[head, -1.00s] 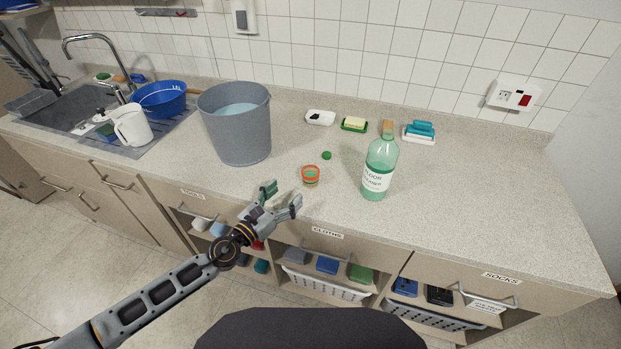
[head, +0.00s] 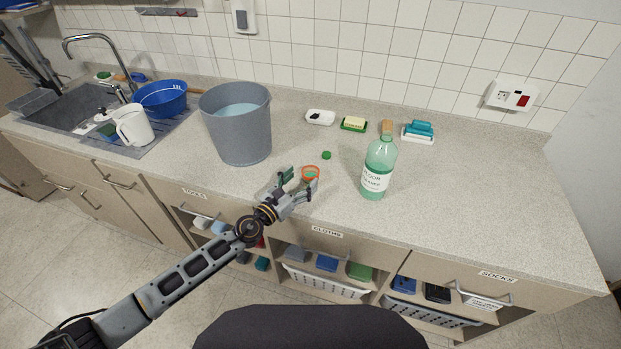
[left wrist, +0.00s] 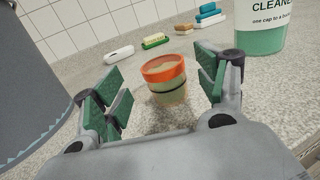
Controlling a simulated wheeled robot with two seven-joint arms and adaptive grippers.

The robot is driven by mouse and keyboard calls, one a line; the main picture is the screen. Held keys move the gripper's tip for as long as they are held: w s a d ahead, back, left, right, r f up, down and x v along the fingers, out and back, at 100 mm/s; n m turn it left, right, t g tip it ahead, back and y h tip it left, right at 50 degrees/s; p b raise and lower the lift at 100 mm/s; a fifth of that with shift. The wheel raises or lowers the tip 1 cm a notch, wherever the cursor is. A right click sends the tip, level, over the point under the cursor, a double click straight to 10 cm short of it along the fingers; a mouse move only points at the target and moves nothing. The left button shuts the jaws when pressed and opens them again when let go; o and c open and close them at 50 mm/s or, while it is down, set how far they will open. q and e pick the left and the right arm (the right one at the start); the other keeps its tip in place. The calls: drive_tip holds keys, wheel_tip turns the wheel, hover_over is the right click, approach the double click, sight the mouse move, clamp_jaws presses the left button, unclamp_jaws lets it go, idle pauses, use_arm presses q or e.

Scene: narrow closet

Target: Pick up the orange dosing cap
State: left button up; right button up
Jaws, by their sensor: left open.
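The orange dosing cap (head: 310,170) stands upright on the counter near its front edge. In the left wrist view it is a small cup (left wrist: 165,80) with an orange rim band and a translucent lower part with a dark line. My left gripper (head: 301,177) is open in front of the cap. In the left wrist view the fingers (left wrist: 163,88) with green pads are spread, and the cap shows between them, a little beyond the palm. Contact is not visible. In the head view the gripper partly hides the cap's lower part. My right gripper is not in view.
A green cleaner bottle (head: 379,170) stands right of the cap. A grey bucket (head: 237,140) with liquid stands to the left. The right counter is clear.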

sight(305, 177)
use_arm(q)
drive_tip(key=shift+w+d, duration=0.1)
drive_tip(key=shift+x, duration=2.45)
drive_tip(key=shift+f, duration=0.15)
drive_tip(key=shift+c, duration=0.5)
drive_tip(key=c, duration=1.1)
